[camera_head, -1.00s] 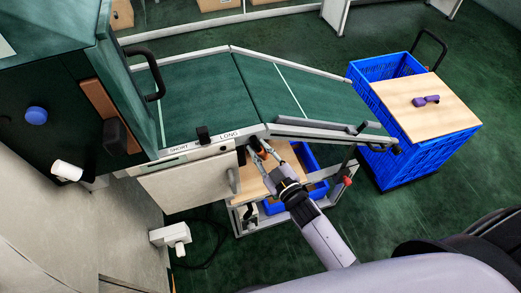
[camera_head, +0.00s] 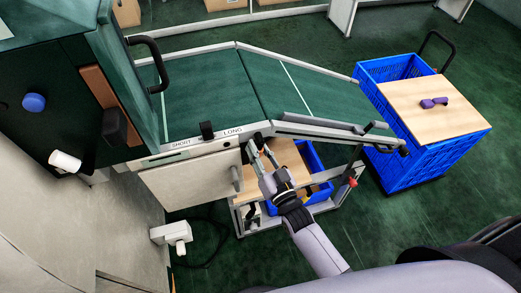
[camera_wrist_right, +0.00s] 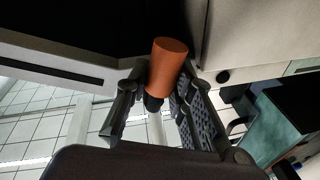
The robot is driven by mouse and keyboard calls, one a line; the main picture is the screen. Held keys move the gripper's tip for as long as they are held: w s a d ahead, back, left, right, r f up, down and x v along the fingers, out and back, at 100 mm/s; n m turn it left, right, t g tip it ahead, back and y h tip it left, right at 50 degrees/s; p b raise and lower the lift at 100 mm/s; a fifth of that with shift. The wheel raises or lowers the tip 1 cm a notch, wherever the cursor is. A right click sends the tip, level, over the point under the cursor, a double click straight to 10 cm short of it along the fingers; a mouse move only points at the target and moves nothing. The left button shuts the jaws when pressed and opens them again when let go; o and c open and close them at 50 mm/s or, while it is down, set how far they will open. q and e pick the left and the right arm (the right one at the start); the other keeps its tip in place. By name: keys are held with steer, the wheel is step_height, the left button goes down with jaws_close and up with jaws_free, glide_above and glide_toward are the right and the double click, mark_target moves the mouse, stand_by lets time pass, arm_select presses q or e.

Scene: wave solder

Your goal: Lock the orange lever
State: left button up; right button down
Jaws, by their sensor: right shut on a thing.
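The orange lever (camera_wrist_right: 168,62) shows in the right wrist view as a short cylinder between the two fingertips. My right gripper (camera_wrist_right: 156,88) is shut on it, with a dark finger on either side. In the head view my right gripper (camera_head: 262,152) is at the front rail of the green conveyor table, just right of the LONG label (camera_head: 232,132). The lever is hard to make out there, hidden by the fingers. How far the lever is turned cannot be told. My left gripper is not in view.
The SHORT/LONG slider (camera_head: 207,130) is left of my right gripper. A grey panel handle (camera_head: 236,178) is close beside it. A wooden board and a blue crate (camera_head: 312,160) are below. A larger blue crate (camera_head: 418,160) stands at the right. Open floor lies in front.

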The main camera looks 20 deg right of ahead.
steer(key=shift+a+m, duration=0.15)
steer(key=shift+m, duration=0.45)
steer(key=c, duration=1.4)
jaws_free()
steer(key=shift+o, duration=0.2)
